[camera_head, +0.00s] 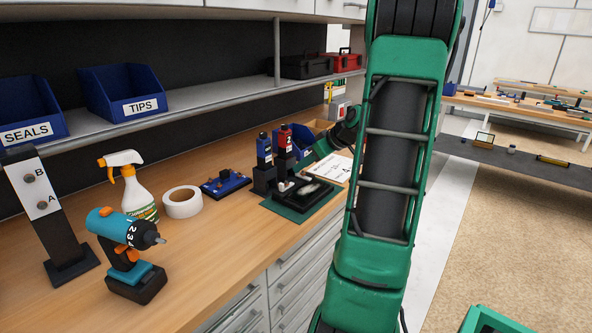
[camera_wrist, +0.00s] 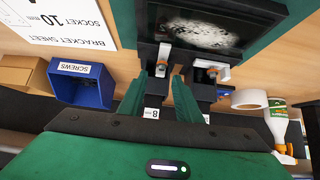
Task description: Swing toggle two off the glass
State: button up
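The dark framed pane (camera_head: 304,198) lies on a green mat on the bench. It shows in the wrist view as a dark panel (camera_wrist: 177,21) with a cloudy white patch. Two toggles stand at its far edge, one with a blue upright handle (camera_head: 264,148), one with a red upright handle (camera_head: 283,140). The red one's label looks like a 2. In the wrist view, the left white-tipped clamp arm (camera_wrist: 163,58) and right one (camera_wrist: 211,69) point toward the pane; contact is unclear. My gripper (camera_wrist: 160,98) has its green fingers apart, with a numbered block between them, apparently ungripped.
A blue screws bin (camera_wrist: 83,86) and a printed sheet (camera_wrist: 55,20) lie beside the fixture. A tape roll (camera_head: 182,202), spray bottle (camera_head: 134,190) and drill (camera_head: 126,246) stand on the left. A shelf (camera_head: 205,101) overhangs the back.

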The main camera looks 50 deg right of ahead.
jog(key=shift+x, duration=1.3)
jog(key=shift+c, duration=0.7)
grip_shut()
jog(key=shift+a, duration=0.6)
jog(key=shift+s+d, duration=0.1)
jog(key=shift+d, duration=0.55)
